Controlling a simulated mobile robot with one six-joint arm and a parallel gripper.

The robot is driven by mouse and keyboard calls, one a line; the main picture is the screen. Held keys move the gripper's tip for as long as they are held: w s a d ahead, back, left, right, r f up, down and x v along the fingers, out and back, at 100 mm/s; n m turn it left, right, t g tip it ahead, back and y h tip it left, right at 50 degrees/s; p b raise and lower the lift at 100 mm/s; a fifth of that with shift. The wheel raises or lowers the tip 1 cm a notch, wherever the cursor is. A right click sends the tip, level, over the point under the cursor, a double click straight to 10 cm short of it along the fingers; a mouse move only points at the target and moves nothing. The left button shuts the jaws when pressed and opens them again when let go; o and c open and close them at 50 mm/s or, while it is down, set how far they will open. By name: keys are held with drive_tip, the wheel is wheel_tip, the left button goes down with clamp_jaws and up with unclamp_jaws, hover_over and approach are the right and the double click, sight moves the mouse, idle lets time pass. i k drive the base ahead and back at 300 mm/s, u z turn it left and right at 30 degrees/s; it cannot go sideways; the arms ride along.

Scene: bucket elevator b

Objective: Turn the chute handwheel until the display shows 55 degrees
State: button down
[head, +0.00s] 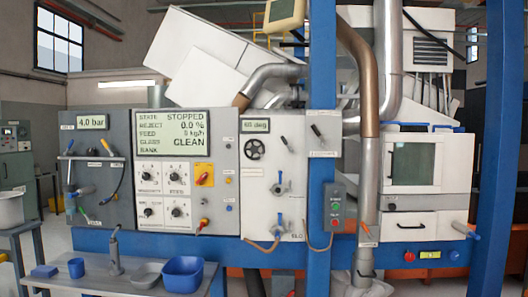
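The chute handwheel (255,149) is a small black spoked wheel on the white panel (255,180), in the middle of the head view. A small greenish display (255,126) sits just above it and appears to read 60 deg, though the digits are small and blurred. My gripper does not show in the head view, and nothing is seen touching the wheel.
A blue post (321,100) stands right of the panel, with a button box (335,206) beside it. Levers and valves (280,188) project near the wheel. A bench with a blue tub (183,274) stands in front at lower left.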

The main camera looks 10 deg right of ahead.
sight(254, 150)
drive_tip(key=u, duration=0.1)
drive_tip(key=i, duration=0.95)
drive_tip(key=z, duration=0.05)
